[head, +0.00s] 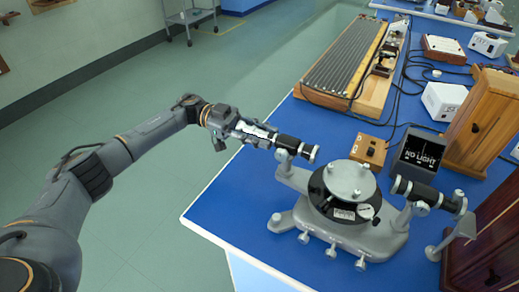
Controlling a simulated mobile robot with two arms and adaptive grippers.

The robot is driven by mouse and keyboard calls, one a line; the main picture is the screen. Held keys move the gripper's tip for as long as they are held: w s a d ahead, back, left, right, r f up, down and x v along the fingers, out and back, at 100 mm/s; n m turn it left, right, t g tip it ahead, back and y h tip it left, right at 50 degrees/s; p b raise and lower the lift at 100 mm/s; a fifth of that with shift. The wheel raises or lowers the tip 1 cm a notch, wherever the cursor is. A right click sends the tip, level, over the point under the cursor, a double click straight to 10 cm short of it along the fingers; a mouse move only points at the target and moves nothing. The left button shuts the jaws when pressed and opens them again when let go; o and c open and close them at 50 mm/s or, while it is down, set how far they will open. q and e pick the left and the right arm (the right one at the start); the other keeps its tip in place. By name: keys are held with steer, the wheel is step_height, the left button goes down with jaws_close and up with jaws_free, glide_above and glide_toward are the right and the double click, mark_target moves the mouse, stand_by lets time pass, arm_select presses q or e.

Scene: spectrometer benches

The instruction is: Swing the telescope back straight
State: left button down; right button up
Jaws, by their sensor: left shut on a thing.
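The spectrometer (385,236), grey with a round black-and-silver table (348,182), stands near the front corner of the blue bench. Its telescope (297,146), a short black tube with silver ends on a grey arm, points out to the left. My left gripper (266,138) is shut on the outer left end of the telescope; its fingers cover part of that end. A second black tube (417,190), looking like the collimator, sits on the right side. The telescope and this tube look roughly in line, but I cannot tell exactly. My right gripper is not in view.
A small dark box reading "NO LIGHT" (417,152) and a wooden block (369,151) stand behind the spectrometer. Wooden cabinets (486,123) stand at right. A long ribbed apparatus (346,62) lies farther back. The bench edge (207,189) runs below my left arm; floor lies left.

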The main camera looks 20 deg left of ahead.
arm_select(q)
steer(key=shift+w, duration=0.15)
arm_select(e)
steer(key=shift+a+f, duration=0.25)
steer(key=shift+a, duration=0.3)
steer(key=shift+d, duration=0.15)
arm_select(q)
steer(key=c, duration=1.1)
jaws_free()
steer(key=shift+d, duration=0.1)
steer(key=shift+c, duration=0.2)
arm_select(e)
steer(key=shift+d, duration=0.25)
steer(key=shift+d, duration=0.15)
arm_select(q)
steer(key=w+a, duration=0.2)
steer(key=a, duration=0.9)
steer(key=shift+a, duration=0.4)
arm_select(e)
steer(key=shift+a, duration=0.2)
